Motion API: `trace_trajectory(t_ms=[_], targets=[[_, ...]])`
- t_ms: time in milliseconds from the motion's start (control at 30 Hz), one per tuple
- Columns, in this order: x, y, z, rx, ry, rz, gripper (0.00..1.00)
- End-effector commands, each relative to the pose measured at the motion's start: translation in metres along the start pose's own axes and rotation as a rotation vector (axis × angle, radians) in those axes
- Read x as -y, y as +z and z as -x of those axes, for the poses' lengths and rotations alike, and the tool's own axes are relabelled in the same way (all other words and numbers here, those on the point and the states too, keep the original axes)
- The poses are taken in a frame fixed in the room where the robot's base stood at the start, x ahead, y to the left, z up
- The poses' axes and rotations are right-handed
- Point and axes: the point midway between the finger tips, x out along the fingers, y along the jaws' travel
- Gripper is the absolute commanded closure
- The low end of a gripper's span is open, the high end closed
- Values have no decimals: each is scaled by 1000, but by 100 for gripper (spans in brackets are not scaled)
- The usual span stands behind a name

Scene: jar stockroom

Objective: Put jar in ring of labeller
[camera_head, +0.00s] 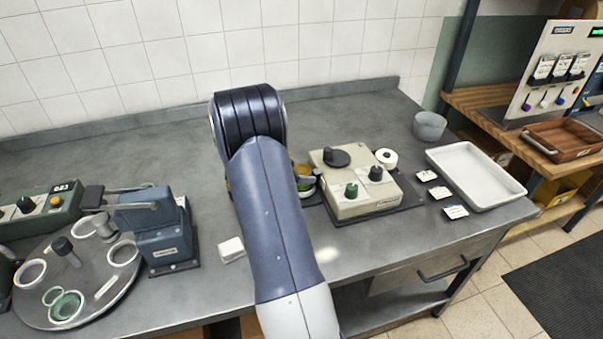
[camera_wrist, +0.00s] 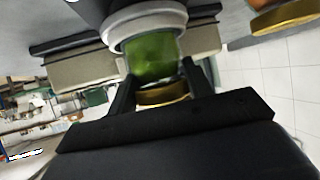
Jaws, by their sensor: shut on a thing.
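A green jar (camera_wrist: 152,60) with a gold lid (camera_wrist: 162,96) is between the two black fingers of my gripper (camera_wrist: 158,80) in the wrist view. The gripper is shut on it near the lid. The jar's far end meets a white ring (camera_wrist: 146,24), whose rim hides that end. I cannot tell how deep the jar sits. The beige labeller (camera_head: 352,205), with dark knobs and a white roll, stands on the bench in the head view. The labeller's beige body also shows behind the ring in the wrist view (camera_wrist: 85,72). My arm hides most of the gripper in the head view.
Another gold lid (camera_wrist: 288,20) shows at the wrist view's upper right. A round turntable (camera_head: 100,290) with several rings and a blue device (camera_head: 160,235) stand left on the bench. A white tray (camera_head: 478,172), a grey bowl (camera_head: 430,125) and small label cards stand right of the labeller.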

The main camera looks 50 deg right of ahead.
Motion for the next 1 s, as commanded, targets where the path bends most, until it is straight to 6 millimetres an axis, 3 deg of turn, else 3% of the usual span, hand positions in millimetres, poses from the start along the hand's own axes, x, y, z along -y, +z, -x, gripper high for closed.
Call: trace_trajectory(t_ms=[300,333,567,867,1000], targets=[[0,2,-1,-1,-1,-1,80],[0,2,-1,0,-1,-1,49],[0,2,-1,0,-1,-1,30],[0,-1,0,-1,-1,-2,30],[1,-1,17,-1,-4,-3,30]])
